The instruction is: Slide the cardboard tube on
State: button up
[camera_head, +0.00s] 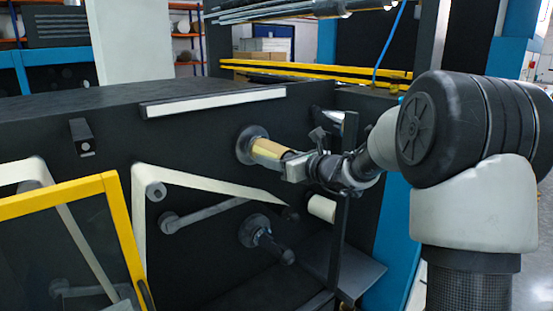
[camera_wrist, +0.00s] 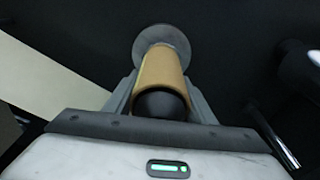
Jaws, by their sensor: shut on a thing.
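The cardboard tube (camera_head: 268,150) is short and tan-brown. In the head view it sits around the upper spindle, close to the round grey flange (camera_head: 247,143) on the dark machine face. My gripper (camera_head: 297,166) is at the tube's near end and shut on it. In the wrist view the tube (camera_wrist: 160,70) lies between my two fingers (camera_wrist: 160,100). The spindle's dark rounded end (camera_wrist: 160,103) shows inside the tube's near opening. The flange (camera_wrist: 155,48) is right behind the tube's far end; whether they touch cannot be told.
A lower bare spindle (camera_head: 268,240) with its own flange sticks out below. A white web (camera_head: 205,182) runs over rollers to the left, and a small white roller (camera_head: 321,208) is at the right. A yellow-framed guard (camera_head: 122,225) stands at the front left.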

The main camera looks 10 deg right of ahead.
jog(key=o, duration=1.1)
jog(key=shift+o, duration=0.2)
jog(key=shift+d, duration=0.1)
